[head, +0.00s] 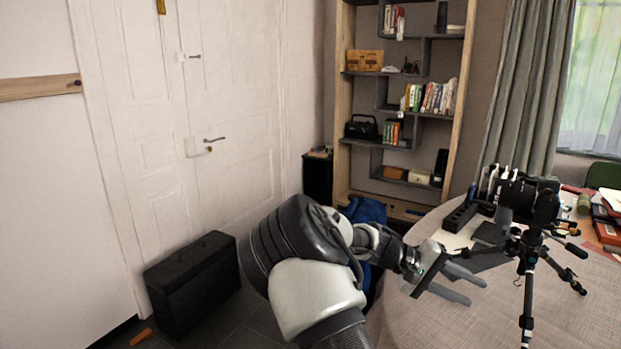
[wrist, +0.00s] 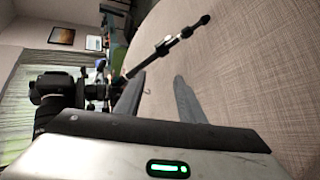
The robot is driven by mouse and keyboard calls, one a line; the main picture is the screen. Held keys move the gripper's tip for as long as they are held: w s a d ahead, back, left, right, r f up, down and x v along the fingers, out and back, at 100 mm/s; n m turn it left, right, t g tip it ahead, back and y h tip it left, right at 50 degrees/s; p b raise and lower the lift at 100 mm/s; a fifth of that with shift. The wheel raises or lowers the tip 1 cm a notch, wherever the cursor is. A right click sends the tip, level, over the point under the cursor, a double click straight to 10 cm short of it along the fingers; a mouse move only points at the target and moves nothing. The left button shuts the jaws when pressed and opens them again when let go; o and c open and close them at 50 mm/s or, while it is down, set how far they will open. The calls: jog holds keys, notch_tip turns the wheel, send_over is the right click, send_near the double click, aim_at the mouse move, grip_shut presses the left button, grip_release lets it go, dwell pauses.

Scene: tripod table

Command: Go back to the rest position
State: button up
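My gripper (head: 468,283) is at the left edge of the round table (head: 405,325), with its fingers pointing right toward a camera tripod. In the wrist view my gripper (wrist: 158,92) shows two fingers spread apart with nothing between them. The black camera (head: 530,198) sits on the small tripod (head: 528,262), which stands on the table just right of my fingers. In the wrist view the camera (wrist: 58,85) appears sideways at the left, and a tripod leg (wrist: 165,45) reaches out beyond the fingertips.
A black organiser (head: 462,215), papers and books (head: 608,215) lie on the far part of the table. A shelf (head: 420,87) stands behind. A black case (head: 193,283) stands on the floor by the white door (head: 235,110). The table's front is clear.

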jog(key=s+a+r+n+t+y, duration=0.1)
jog(key=s+a+r+t+y, duration=0.45)
jog(key=s+a, duration=0.7)
jog(key=s+a+r+t+y, duration=0.2)
jog(key=s+a+r+y, duration=0.6)
jog(key=s+a, duration=0.4)
notch_tip(320, 180, up, 22)
jog(key=d+p, duration=0.1)
jog(key=p, duration=2.1)
jog(key=shift+s+d+h, duration=0.3)
jog(key=shift+s+h, duration=0.05)
jog(key=shift+s, duration=0.05)
jog(key=shift+r, duration=0.1)
